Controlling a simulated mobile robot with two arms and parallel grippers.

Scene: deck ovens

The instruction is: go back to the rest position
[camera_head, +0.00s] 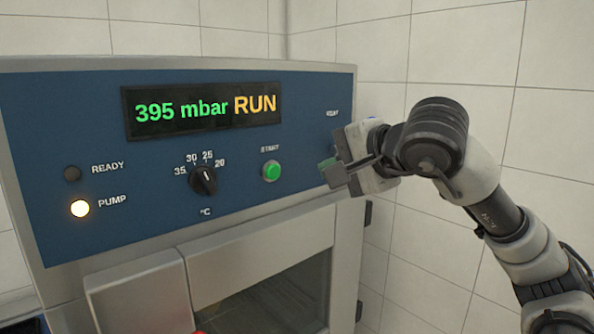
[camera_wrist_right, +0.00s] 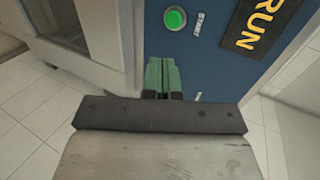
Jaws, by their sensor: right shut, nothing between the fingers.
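My right gripper (camera_head: 328,170) is at the right end of the oven's blue control panel (camera_head: 60,130), in front of the area below a partly hidden label. Its green fingertips are together with nothing between them; they also show in the right wrist view (camera_wrist_right: 162,76). I cannot tell whether they touch the panel. The display (camera_head: 205,108) reads "395 mbar RUN". The green START button (camera_head: 271,171) is left of the gripper. The PUMP lamp (camera_head: 80,208) is lit and the READY lamp (camera_head: 72,173) is dark. My left gripper is out of view.
A black temperature knob (camera_head: 203,181) sits mid-panel. Below it is the oven door (camera_head: 262,247) with a dark window (camera_head: 270,300). The door appears closed. A tiled wall (camera_head: 455,60) stands behind and to the right. A bit of something red shows at the bottom edge.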

